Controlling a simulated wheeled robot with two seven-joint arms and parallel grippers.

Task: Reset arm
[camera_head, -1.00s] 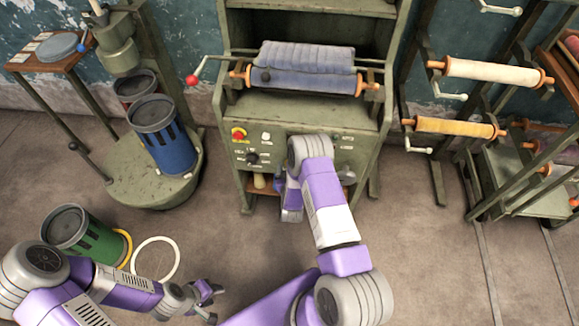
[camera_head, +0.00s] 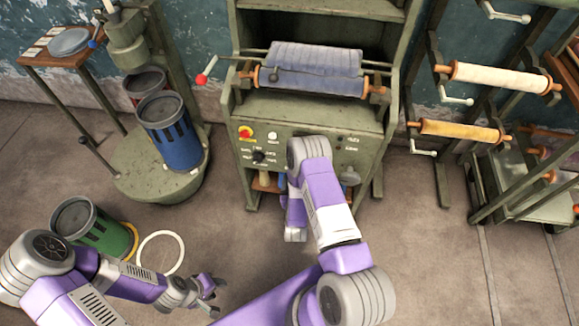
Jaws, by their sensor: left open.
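My left gripper (camera_head: 208,292) is low in the head view, left of centre. Its fingers are spread and nothing shows between them. It is over the floor, to the right of the white ring (camera_head: 160,252). My right arm stretches up from the bottom centre to the front of the green machine (camera_head: 300,150). Its lower links hang before the machine's panel, and I cannot make out the right gripper's fingers.
A green canister (camera_head: 92,228) and a yellow ring stand by my left arm. A blue canister (camera_head: 170,135) stands on a round green base (camera_head: 140,180). Racks with cream (camera_head: 500,78) and yellow rolls (camera_head: 458,131) stand at right. Open floor lies right of my right arm.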

